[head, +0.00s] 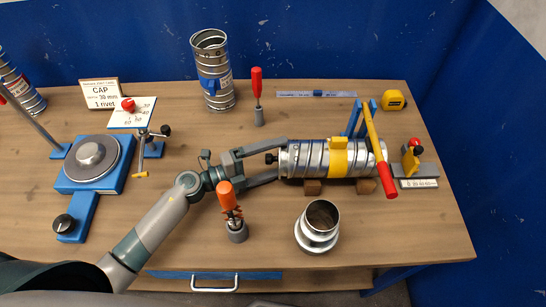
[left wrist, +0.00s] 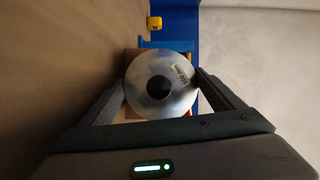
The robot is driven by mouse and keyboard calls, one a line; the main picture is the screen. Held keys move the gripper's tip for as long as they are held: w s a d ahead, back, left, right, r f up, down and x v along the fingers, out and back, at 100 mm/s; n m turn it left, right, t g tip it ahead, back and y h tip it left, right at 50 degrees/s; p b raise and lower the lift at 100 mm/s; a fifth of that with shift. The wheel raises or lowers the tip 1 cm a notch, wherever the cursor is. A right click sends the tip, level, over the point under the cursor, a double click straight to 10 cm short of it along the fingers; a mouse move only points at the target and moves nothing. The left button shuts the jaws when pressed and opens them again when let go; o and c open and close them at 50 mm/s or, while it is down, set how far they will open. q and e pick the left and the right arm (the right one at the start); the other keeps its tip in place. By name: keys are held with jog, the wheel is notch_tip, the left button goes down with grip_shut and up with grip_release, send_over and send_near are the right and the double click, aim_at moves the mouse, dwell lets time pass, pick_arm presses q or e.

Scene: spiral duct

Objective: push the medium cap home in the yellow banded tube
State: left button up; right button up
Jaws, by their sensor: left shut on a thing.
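The yellow banded tube (head: 313,158) lies on its side on wooden blocks at the right of the bench, its yellow band (head: 338,160) near the middle. The medium cap is at its left end; the left wrist view shows its round pale face (left wrist: 143,72) with a black knob (left wrist: 158,88) and a size label. My left gripper (head: 280,160) is shut on the cap, with one finger on each side of the rim and the knob between them. How deep the cap sits in the tube is hard to tell. My right gripper is not in view.
A yellow lever with a red handle (head: 386,180) crosses the tube's right end. An orange-handled tool (head: 227,196) stands close to my left arm. A metal collar (head: 318,229) stands in front of the tube. A tall duct (head: 212,78) and a red-handled tool (head: 257,87) stand behind.

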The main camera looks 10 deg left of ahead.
pick_arm(q)
jog(key=shift+w+d+p, duration=0.15)
jog(key=shift+d+p, duration=0.2)
jog(key=shift+d, duration=0.45)
jog(key=o, duration=1)
jog(key=shift+s+a+f+b, duration=0.15)
jog(key=shift+s+a+b, duration=0.15)
jog(key=shift+a, duration=0.05)
jog(key=b+v, duration=0.4)
jog(key=v, duration=0.6)
jog(key=shift+s+a+r, duration=0.25)
jog(key=shift+a, duration=0.2)
